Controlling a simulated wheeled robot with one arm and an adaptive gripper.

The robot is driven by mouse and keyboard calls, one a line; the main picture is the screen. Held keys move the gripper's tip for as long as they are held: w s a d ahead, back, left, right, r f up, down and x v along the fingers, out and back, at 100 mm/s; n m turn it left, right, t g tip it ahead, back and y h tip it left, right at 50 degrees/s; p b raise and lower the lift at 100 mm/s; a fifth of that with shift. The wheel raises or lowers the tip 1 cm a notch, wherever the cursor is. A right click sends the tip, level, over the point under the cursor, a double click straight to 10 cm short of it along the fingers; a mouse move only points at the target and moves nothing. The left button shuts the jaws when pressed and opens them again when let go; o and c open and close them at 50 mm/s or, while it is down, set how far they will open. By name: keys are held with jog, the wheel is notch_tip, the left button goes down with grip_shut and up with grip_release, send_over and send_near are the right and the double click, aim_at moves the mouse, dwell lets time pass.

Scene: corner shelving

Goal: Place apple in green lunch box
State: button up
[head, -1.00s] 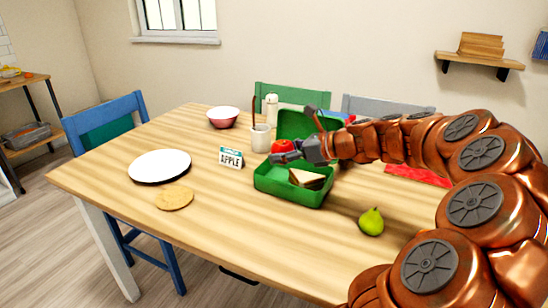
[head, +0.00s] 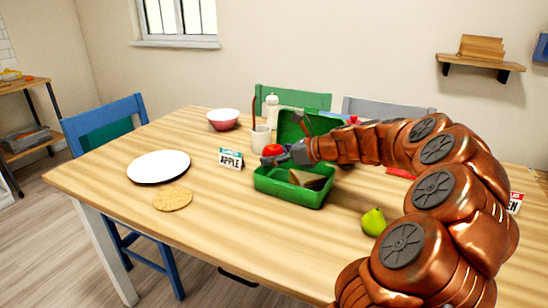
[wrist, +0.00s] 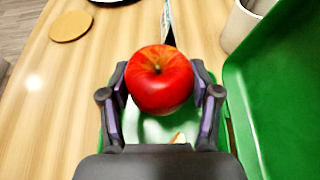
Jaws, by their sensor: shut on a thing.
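A red apple (wrist: 160,79) is held between the two fingers of my gripper (wrist: 162,92) in the wrist view. In the head view the apple (head: 271,150) shows at the tip of my gripper (head: 280,156), over the back left part of the open green lunch box (head: 290,195). The lunch box also shows beneath and to the right of the gripper in the wrist view (wrist: 272,85). A sandwich (head: 308,179) lies in the box, partly hidden by my gripper. I cannot tell whether the apple touches the box.
An "APPLE" card (head: 231,158) stands left of the box, and a beige cup (head: 261,139) stands behind it. A green pear (head: 373,221) is at front right.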

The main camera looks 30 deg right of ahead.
jog(key=shift+f, duration=0.6)
jog(key=o, duration=1.2)
